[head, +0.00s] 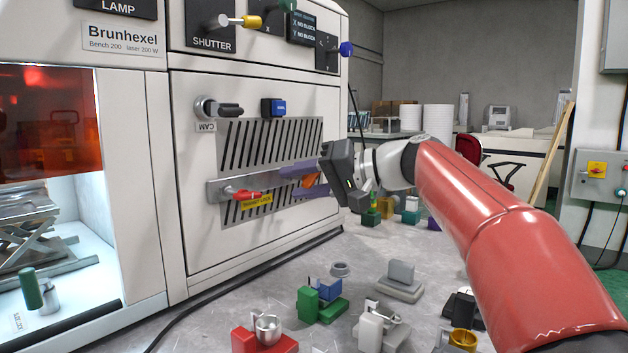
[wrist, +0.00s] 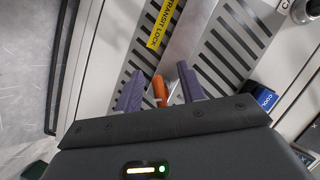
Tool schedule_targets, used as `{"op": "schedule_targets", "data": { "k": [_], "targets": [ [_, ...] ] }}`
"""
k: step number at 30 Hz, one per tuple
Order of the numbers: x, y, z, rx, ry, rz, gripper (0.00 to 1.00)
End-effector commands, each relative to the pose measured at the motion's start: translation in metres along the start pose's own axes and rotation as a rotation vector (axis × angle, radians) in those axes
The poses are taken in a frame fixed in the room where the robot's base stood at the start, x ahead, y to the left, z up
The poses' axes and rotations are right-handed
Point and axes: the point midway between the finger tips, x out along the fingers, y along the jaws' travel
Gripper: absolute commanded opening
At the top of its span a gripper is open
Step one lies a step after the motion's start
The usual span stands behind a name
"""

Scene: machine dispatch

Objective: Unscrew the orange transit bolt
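The orange transit bolt (head: 311,181) sits at the right part of the grey lock bar (head: 225,187) on the machine's front panel. In the wrist view the orange bolt (wrist: 160,91) stands between the two purple fingers of my gripper (wrist: 157,82). A gap shows on each side of it, so the gripper is open around the bolt and not clamped on it. In the head view my gripper (head: 297,181) reaches the panel from the right, and its fingers partly hide the bolt. The bolt's threaded part is not visible.
A red handle (head: 243,194) and a yellow TRANSIT LOCK label (head: 256,202) sit left of the bolt. The CAM knob (head: 218,108) and a blue block (head: 273,108) are above. Several small fixtures, including a green one (head: 318,302), stand on the grey surface below.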

Motion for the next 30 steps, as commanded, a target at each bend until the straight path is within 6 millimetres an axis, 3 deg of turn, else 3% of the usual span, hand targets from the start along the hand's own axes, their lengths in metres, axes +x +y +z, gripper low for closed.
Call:
{"op": "schedule_targets", "data": {
  "k": [14, 30],
  "targets": [
    [-0.003, 0.001, 0.002, 0.0, 0.001, 0.0, 0.39],
    [-0.037, 0.0, 0.016, 0.0, 0.0, 0.0, 0.39]
  ]
}}
